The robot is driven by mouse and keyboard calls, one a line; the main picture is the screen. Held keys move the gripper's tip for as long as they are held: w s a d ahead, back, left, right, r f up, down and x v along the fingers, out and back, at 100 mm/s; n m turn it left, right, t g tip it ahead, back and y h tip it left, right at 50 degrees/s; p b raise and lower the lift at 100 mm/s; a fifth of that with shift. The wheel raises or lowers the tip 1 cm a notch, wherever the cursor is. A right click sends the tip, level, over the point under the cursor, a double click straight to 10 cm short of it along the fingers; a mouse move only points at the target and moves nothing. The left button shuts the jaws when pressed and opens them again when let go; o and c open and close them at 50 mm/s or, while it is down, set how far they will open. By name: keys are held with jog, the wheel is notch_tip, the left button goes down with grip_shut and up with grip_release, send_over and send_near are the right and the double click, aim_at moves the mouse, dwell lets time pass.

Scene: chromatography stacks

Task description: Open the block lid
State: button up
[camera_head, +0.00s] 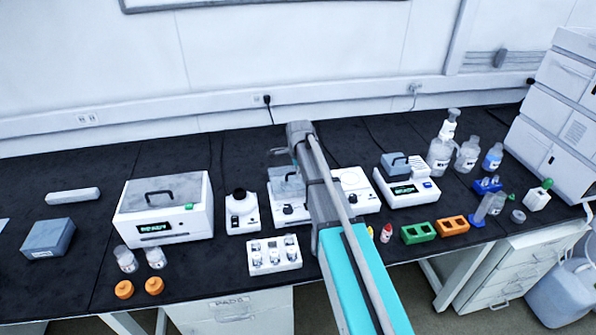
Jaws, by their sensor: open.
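A small block unit (408,190) with a green display stands right of the middle of the bench. A blue-grey block lid (396,165) with a dark handle sits on its left top and looks shut. My arm reaches from the bottom edge over the bench. My gripper (283,155) is at its far end, above the left hotplate and left of the lid, clear of it. It is open; its fingers are small and partly hidden by my arm. I see nothing held.
A white instrument (165,212) with a handled top and READY display stands left. A vial rack (274,255), a green rack (418,232) and an orange rack (452,225) stand along the front. Bottles (441,150) crowd the back right. My arm hides part of the hotplates (355,190).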

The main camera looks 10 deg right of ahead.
grip_shut()
jog(key=shift+d, duration=0.1)
dwell(0.3)
jog(key=shift+r, duration=0.1)
